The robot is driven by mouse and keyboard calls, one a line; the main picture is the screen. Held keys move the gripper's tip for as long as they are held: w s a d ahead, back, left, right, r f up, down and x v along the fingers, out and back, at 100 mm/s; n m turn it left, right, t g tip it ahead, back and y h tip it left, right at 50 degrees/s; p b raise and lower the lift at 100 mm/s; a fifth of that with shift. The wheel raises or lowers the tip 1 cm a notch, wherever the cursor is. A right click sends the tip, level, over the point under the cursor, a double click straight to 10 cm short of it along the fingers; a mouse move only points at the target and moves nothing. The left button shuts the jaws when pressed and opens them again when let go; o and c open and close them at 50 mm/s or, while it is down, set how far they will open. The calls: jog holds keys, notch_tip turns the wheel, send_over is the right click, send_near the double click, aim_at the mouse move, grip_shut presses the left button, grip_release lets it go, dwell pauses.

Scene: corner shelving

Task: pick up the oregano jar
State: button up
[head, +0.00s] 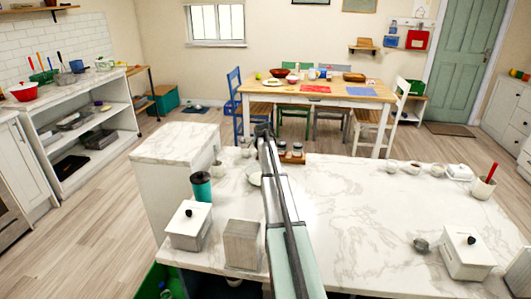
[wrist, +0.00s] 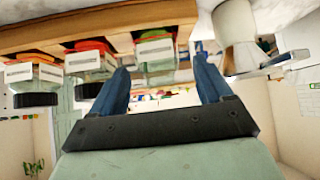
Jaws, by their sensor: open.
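Small glass spice jars with dark lids stand in a wooden rack (head: 292,158) on the marble counter; two show in the head view, one jar (head: 282,148) and another (head: 297,150). The wrist view looks upside down and shows three: a left jar (wrist: 33,76), a middle jar (wrist: 88,62) and a right jar (wrist: 153,57). Their labels are unreadable, so I cannot tell which is oregano. My gripper (wrist: 162,65) is open, its fingers either side of the right jar in the picture; I cannot tell if that jar is between them in depth. In the head view my gripper (head: 263,130) is left of the rack.
A white cup (wrist: 236,40) is close to the right finger in the wrist view. On the counter are a teal tumbler (head: 201,186), a white lidded canister (head: 189,222) and a grey box (head: 242,243). The counter's middle right is clear. A dining table (head: 345,91) stands behind.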

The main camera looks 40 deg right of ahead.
jog(key=x, duration=0.3)
jog(key=shift+w+d+f, duration=0.1)
jog(key=shift+d+f, duration=0.05)
jog(key=shift+c, duration=0.2)
jog(key=c, duration=1.1)
